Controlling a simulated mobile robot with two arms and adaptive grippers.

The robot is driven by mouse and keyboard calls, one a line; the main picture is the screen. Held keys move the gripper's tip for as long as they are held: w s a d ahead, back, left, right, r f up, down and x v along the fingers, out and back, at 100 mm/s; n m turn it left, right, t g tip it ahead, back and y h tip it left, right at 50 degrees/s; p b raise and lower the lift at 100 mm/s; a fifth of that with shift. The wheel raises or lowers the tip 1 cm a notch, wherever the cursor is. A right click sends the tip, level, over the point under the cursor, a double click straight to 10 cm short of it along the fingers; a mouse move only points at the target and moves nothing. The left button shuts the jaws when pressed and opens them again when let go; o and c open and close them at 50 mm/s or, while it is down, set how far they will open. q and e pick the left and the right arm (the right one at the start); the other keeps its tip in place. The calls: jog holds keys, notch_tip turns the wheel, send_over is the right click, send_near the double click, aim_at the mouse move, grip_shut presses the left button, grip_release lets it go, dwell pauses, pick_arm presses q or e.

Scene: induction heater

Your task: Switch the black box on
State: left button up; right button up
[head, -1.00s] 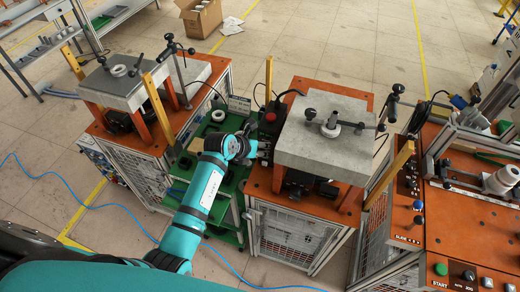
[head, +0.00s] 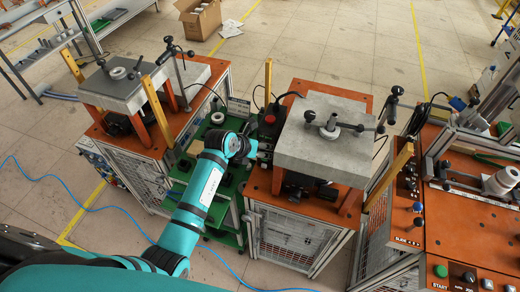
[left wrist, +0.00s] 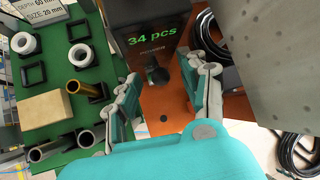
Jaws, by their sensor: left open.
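The black box (head: 268,127) stands on the orange bench top, at the left edge of the grey slab machine in the head view. In the left wrist view the black box (left wrist: 118,32) shows a green "34 pcs" display, with a dark knob-like switch (left wrist: 157,73) low on its front. My left gripper (head: 262,151) is just in front of the box. In the left wrist view its fingers (left wrist: 166,88) are spread, open and empty, with the switch between and slightly beyond the tips. Contact with the switch cannot be told. My right gripper is in neither view.
The grey slab (head: 325,150) on orange legs stands close to the right of the gripper. A green bench (left wrist: 75,55) with rings, tubes and a wooden block (left wrist: 45,108) lies to the left. Black coiled cable (left wrist: 210,40) lies right of the box.

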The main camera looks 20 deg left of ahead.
pick_arm(q)
jog(key=v, duration=1.2)
